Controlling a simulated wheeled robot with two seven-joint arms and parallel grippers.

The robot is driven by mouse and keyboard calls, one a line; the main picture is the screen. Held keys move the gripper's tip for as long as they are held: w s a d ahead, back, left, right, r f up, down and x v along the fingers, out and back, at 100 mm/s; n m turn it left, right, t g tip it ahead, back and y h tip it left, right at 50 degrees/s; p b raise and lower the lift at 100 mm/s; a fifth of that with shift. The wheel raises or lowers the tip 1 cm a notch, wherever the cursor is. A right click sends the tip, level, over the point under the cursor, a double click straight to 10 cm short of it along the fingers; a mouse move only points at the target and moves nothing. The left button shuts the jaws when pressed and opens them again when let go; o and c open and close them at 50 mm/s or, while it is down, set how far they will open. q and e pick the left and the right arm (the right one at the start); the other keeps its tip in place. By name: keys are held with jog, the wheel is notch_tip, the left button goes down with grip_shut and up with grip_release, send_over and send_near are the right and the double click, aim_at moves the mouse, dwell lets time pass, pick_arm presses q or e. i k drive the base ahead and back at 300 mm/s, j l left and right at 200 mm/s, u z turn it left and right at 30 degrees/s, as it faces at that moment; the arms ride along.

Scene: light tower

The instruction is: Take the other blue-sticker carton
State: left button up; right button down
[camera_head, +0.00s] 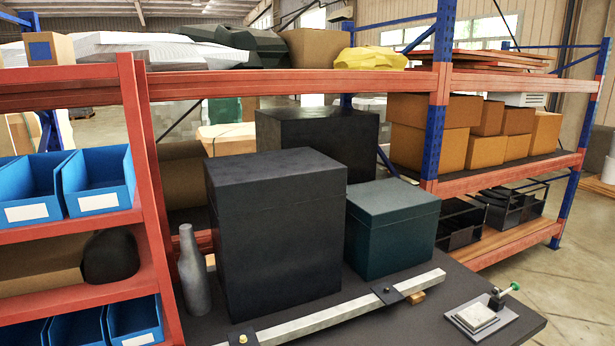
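A small tan carton (63,48) with a blue square sticker (40,50) on its front stands on the top red shelf at the far left. It is upright, near the shelf's front edge. I see no other carton with a blue sticker. Neither of my grippers shows in this view.
A dark table (400,318) in front holds a large black box (275,225), a dark teal box (392,228), a grey bottle (193,270), a metal bar (350,308) and a green-knobbed fixture (482,318). Brown cartons (430,145) sit on the right rack.

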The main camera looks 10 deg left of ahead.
aim_at(42, 49)
jog(key=u, duration=1.45)
jog(key=k+j+u, duration=0.1)
jog(key=j, duration=0.3)
jog(key=k+j+u, duration=0.1)
jog(key=j, duration=0.3)
